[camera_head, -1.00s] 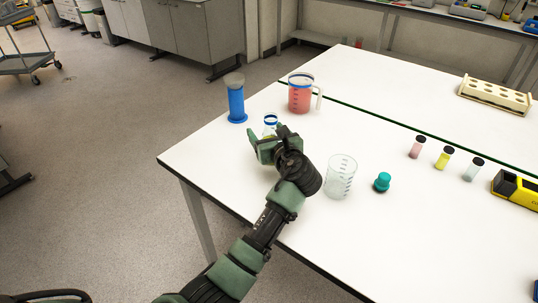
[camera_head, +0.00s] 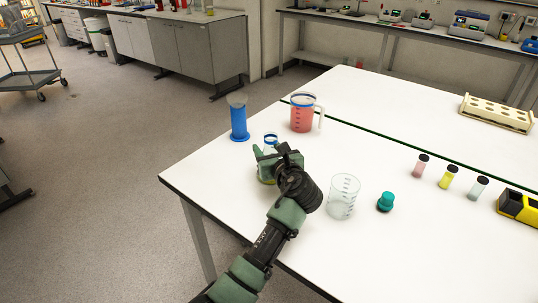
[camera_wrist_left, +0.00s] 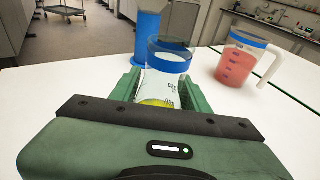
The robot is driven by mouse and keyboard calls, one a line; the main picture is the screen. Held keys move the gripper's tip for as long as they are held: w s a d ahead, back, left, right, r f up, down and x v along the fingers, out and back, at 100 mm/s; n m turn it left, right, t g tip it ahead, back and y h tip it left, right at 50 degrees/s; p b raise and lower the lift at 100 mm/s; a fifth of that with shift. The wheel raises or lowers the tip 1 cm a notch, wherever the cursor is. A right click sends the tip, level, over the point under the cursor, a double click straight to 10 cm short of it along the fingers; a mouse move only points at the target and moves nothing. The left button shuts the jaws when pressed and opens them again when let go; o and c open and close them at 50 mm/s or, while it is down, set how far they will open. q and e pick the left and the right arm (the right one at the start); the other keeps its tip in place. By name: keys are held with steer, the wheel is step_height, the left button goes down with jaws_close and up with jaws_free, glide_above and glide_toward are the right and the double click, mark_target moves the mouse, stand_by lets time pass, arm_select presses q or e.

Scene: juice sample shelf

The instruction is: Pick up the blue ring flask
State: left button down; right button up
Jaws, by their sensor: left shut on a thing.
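The blue ring flask (camera_head: 271,138) is clear glass with a blue band at its neck and some yellow liquid low inside. In the head view it stands upright near the table's left side, partly hidden by my left gripper (camera_head: 268,160). In the left wrist view the flask (camera_wrist_left: 165,78) is between the two green fingers of my left gripper (camera_wrist_left: 165,92), which is shut on it. I cannot tell whether the flask's base touches the table. My right gripper is not in view.
On the white table (camera_head: 400,120), a blue cylinder (camera_head: 238,118) and a red-filled jug (camera_head: 303,115) stand behind the flask. An empty beaker (camera_head: 343,197) and a teal stopper (camera_head: 385,202) are to its right. Small vials (camera_head: 449,177) and a rack (camera_head: 497,113) stand farther right.

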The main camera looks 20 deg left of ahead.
arm_select(q)
steer(key=shift+r, duration=0.2)
step_height(320, 180, up, 19)
steer(key=shift+r, duration=0.2)
stand_by(1.1)
steer(key=shift+r, duration=0.1)
stand_by(0.3)
steer(key=c, duration=1.4)
jaws_free()
steer(key=shift+c, duration=0.2)
jaws_close()
